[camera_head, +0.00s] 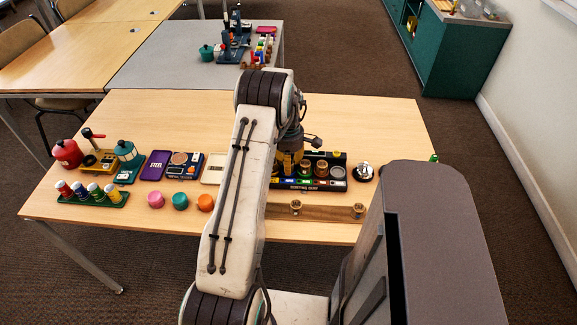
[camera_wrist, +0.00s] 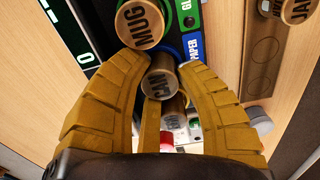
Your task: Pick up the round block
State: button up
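Several round, wood-coloured blocks with dark lettering show in the wrist view, so which one the task means is not certain. A block marked CAN (camera_wrist: 160,84) lies between the two yellow fingertips of my gripper (camera_wrist: 163,62). I cannot tell whether the fingers press on it. In the head view my gripper (camera_head: 288,163) is partly hidden by my arm, low over the black sorting tray (camera_head: 318,185).
Round blocks stand on a brown wooden strip (camera_head: 325,211) at the table's front edge. Coloured tubs (camera_head: 180,201) and a rack of bottles (camera_head: 93,198) are to the left. A small round silver-topped object (camera_head: 363,172) stands right of the tray. The table's right end is mostly clear.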

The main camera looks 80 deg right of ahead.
jog(key=c, duration=0.3)
